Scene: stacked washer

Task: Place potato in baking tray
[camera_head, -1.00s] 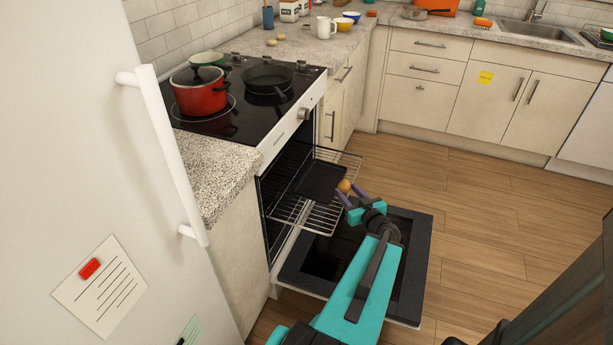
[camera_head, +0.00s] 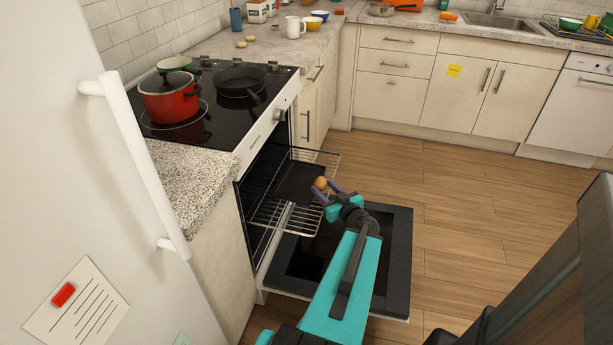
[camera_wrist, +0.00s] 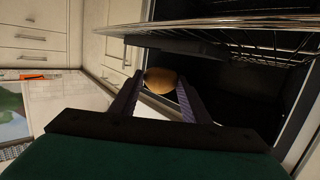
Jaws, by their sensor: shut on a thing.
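The potato (camera_head: 320,183) is a small brown round thing held between the two purple fingers of my gripper (camera_head: 328,189). In the wrist view the potato (camera_wrist: 161,81) sits between the fingertips, with a finger on each side. The baking tray (camera_head: 300,181) is dark and flat and lies on the pulled-out wire rack of the oven. In the head view the potato appears at the tray's right edge; its height above the tray is hard to tell.
The oven door (camera_head: 350,262) is folded down under the wire rack (camera_head: 285,215). A red pot (camera_head: 168,97) and a black pan (camera_head: 240,82) stand on the stove above. A white fridge (camera_head: 70,180) is close at left. Wooden floor to the right is clear.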

